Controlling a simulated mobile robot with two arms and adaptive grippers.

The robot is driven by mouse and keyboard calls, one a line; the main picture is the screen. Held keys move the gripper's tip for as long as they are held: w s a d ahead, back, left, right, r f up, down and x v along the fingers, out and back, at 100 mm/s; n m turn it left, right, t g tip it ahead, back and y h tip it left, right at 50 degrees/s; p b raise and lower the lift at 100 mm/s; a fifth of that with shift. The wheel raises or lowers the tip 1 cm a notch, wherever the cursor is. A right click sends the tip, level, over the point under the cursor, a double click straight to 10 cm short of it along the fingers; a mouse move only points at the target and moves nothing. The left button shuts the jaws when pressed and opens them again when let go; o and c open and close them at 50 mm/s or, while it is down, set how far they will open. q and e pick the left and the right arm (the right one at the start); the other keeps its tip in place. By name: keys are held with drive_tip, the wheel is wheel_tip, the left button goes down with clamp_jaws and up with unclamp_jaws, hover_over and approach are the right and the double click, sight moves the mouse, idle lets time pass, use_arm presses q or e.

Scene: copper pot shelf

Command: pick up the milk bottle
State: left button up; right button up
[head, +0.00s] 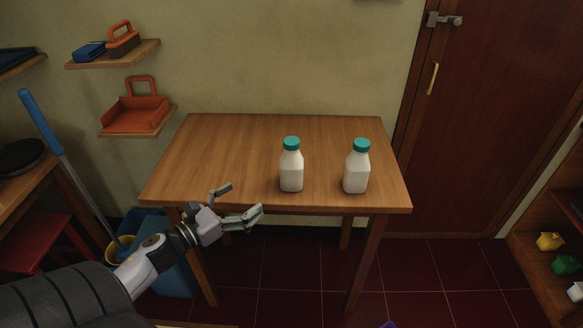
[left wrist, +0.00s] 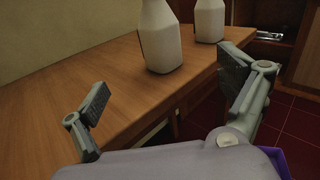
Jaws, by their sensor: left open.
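Two white milk bottles with green caps stand upright on the wooden table (head: 230,150). The left milk bottle (head: 291,170) is nearer my left gripper, and the right milk bottle (head: 356,172) stands apart from it, near the table's right end. My left gripper (head: 243,200) is open and empty at the table's front edge, left of both bottles. In the left wrist view the nearer bottle (left wrist: 160,40) is beyond and between the fingers (left wrist: 167,92), and the farther bottle (left wrist: 209,20) is behind it to the right. Their caps are out of that view. My right gripper is not seen.
The tabletop left of and behind the bottles is clear. Wall shelves (head: 138,118) hold orange and blue items at the left. A blue bin (head: 170,270) stands below the table's left end. A closed door (head: 470,130) is at the right.

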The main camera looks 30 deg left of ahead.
sight(282, 174)
use_arm(q)
drive_tip(key=shift+m, duration=0.5)
drive_tip(key=p+x, duration=0.2)
drive_tip(key=x, duration=1)
drive_tip(key=shift+d+r+p, duration=0.15)
drive_tip(key=shift+r+p, duration=0.05)
drive_tip(key=shift+p, duration=0.1)
drive_tip(key=x, duration=0.1)
drive_tip(key=p+x, duration=0.1)
drive_tip(key=x, duration=0.3)
drive_tip(key=shift+a, duration=0.3)
drive_tip(key=shift+w, duration=0.25)
drive_tip(key=shift+c, duration=0.2)
drive_tip(key=c, duration=1.5)
drive_tip(key=shift+c, duration=1.1)
drive_tip(key=shift+h, duration=0.3)
